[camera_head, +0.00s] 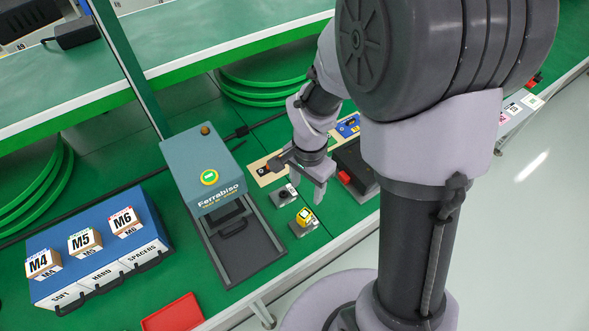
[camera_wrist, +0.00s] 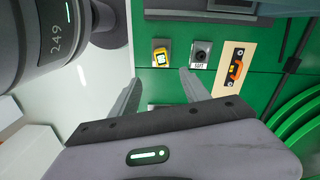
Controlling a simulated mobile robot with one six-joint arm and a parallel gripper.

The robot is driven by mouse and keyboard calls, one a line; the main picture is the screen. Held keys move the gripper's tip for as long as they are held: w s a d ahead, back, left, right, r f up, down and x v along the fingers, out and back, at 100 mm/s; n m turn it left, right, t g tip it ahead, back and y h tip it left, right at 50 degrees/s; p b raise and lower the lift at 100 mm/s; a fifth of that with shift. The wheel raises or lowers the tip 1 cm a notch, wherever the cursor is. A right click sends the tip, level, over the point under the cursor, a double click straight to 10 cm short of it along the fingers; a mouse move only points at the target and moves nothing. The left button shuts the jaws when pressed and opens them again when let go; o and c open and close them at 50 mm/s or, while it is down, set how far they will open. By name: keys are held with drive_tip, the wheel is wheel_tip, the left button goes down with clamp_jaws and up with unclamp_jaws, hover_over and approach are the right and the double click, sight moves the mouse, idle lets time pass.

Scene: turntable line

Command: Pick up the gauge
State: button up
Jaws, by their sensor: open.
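A small yellow device with a pale screen, which looks like the gauge (camera_head: 304,216), sits on a grey square plate on the green bench top. It also shows in the wrist view (camera_wrist: 160,55), just beyond the fingertips and between their lines. My gripper (camera_head: 300,178) is open and empty, above the bench and apart from the gauge. In the wrist view both fingers (camera_wrist: 160,78) show, spread apart, with nothing between them.
A grey plate with a black knob and label (camera_head: 284,196) is beside the gauge. A wooden board (camera_wrist: 226,88) holds an orange-and-black item. The Ferrabiso machine (camera_head: 205,165) stands left; a black box with a red part (camera_head: 352,165) is right. The bench's front edge is close.

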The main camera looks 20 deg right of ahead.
drive_tip(key=b, duration=0.3)
approach(305, 214)
drive_tip(key=f, duration=0.5)
drive_tip(key=shift+s, duration=0.2)
drive_tip(key=f+b, duration=0.3)
drive_tip(key=f, duration=0.2)
drive_tip(key=shift+w+f, duration=0.2)
drive_tip(key=shift+r, duration=0.1)
clamp_jaws()
